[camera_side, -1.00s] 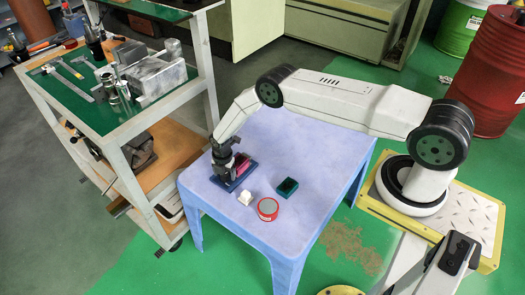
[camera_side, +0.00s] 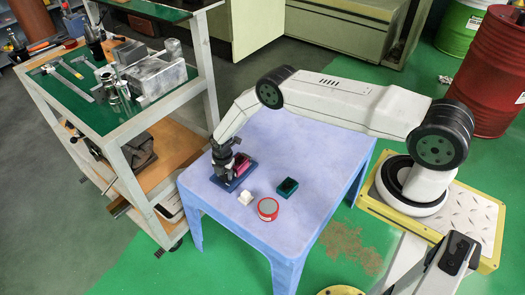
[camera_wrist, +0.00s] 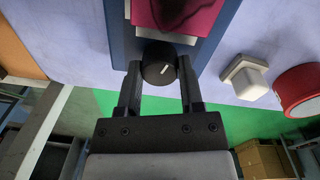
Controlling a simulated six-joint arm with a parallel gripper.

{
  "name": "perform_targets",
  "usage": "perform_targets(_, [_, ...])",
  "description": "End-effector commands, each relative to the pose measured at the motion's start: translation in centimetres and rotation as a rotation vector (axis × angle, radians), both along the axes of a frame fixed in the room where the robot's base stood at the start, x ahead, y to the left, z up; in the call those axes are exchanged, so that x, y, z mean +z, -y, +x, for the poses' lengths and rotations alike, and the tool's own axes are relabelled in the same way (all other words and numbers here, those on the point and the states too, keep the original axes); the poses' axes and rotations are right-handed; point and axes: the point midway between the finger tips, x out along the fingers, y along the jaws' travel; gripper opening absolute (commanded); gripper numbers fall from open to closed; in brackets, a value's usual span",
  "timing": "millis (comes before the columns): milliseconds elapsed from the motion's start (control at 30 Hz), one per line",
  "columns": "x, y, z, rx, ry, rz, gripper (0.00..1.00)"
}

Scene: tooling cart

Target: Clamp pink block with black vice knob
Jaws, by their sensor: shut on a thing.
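The blue vice (camera_side: 232,181) stands on the lilac table near its left edge. The pink block (camera_side: 242,167) sits in it; in the wrist view the pink block (camera_wrist: 200,18) shows at the top, with a dark patch on it. The black vice knob (camera_wrist: 160,66), with a white mark line, is at the vice's near end. My gripper (camera_wrist: 158,75) is shut on the knob, one finger on each side of it. In the side view my gripper (camera_side: 222,168) hides the knob. White strips show beside the block; whether the jaws touch it I cannot tell.
A white block (camera_side: 245,198), a round red-rimmed item (camera_side: 268,208) and a dark green block (camera_side: 287,187) stand on the table (camera_side: 265,150) to the right of the vice. A tool cart (camera_side: 120,125) is close on the left.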

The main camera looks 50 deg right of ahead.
Motion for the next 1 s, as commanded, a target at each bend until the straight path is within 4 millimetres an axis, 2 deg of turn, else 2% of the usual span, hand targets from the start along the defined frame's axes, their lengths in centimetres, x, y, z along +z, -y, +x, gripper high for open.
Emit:
perform_targets(367, [0.03,-0.02,0.0,-0.187,0.0,0.0,0.0])
perform_targets(1000, [0.04,-0.04,0.04,-0.776,0.0,-0.001,0.0])
